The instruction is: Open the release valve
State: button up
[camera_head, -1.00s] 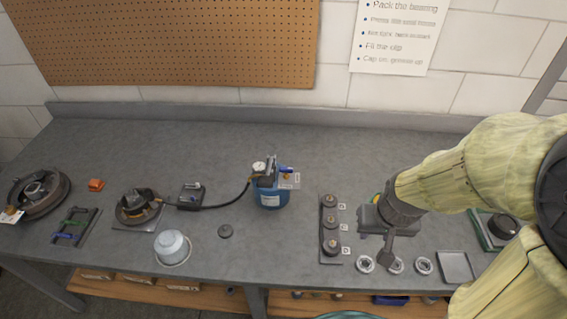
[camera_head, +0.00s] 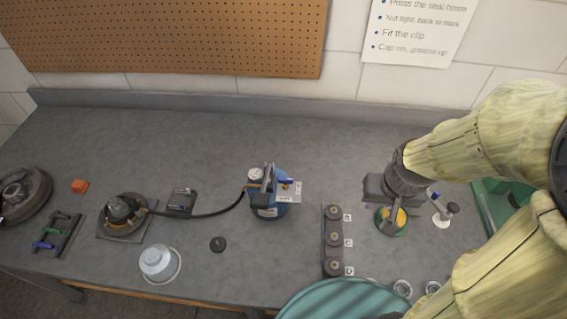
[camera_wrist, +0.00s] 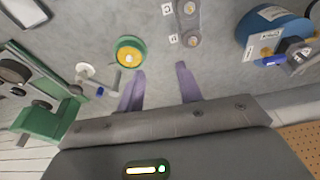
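A blue tank (camera_head: 268,205) with a round gauge (camera_head: 256,174) stands mid-bench. A small blue lever (camera_head: 286,181), which looks like the release valve, sits on its top beside a pale tag. In the wrist view the tank (camera_wrist: 258,32) is at the upper right, with the blue lever (camera_wrist: 275,60) at its near side. My gripper (camera_wrist: 160,85) is open and empty, its two purple-grey fingers apart over bare bench. In the head view my gripper (camera_head: 390,205) is right of the tank and well apart from it. Its fingertips are partly hidden there.
A black hose (camera_head: 215,214) runs from the tank to a hub (camera_head: 123,211) on the left. A yellow-green tin (camera_wrist: 130,52) is close to my left finger. A strip of dark round parts (camera_head: 333,240) lies between tank and gripper. A green fixture (camera_wrist: 50,105) is at the wrist view's left.

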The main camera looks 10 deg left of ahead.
jog(key=shift+w+d, duration=0.1)
notch_tip(320, 180, up, 10)
jog(key=f+n+g+h+p, duration=0.15)
jog(key=n+h+p, duration=0.35)
jog(key=n+p, duration=1.1)
send_over(284, 178)
jog(key=a+b, duration=0.3)
jog(key=a, duration=0.4)
jog(key=r+n, duration=0.1)
jog(key=n, duration=0.2)
jog(key=shift+s+a+g, duration=0.1)
jog(key=shift+s+g, duration=0.15)
jog(key=shift+g, duration=0.2)
jog(key=shift+f, duration=0.1)
jog(key=shift+y, duration=0.3)
jog(key=p+x, duration=0.5)
jog(key=x, duration=1.2)
